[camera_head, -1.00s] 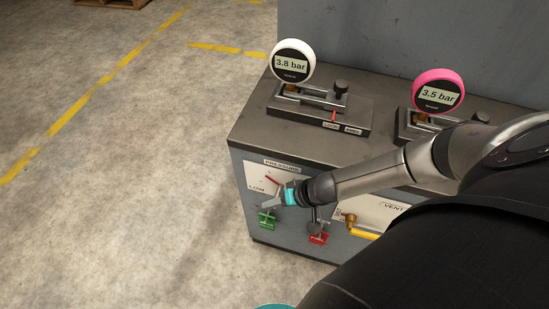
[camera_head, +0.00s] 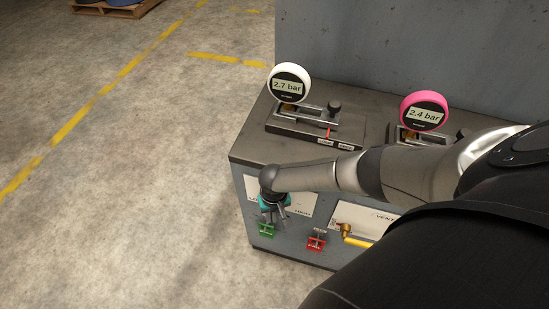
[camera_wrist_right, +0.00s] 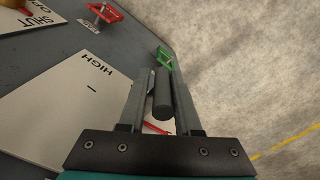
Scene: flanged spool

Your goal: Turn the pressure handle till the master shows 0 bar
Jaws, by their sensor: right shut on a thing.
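The white-rimmed gauge (camera_head: 289,83) on the bench top reads 2.7 bar. The pink-rimmed gauge (camera_head: 424,111) to its right reads 2.4 bar. I cannot read which one is the master. My right gripper (camera_head: 274,216) is at the pressure panel (camera_head: 301,203) on the cabinet front and covers most of the handle. In the right wrist view, its fingers (camera_wrist_right: 161,80) are shut around the dark cylindrical grip of the pressure handle (camera_wrist_right: 163,96). A bit of red (camera_wrist_right: 155,129) shows behind the fingers. My left gripper is not in view.
A green valve handle (camera_head: 266,230) sits just below the gripper, and a red one (camera_head: 316,243) is to its right. A yellow lever (camera_head: 356,241) is by the vent panel (camera_head: 371,216). The floor left of the cabinet (camera_head: 290,240) is clear.

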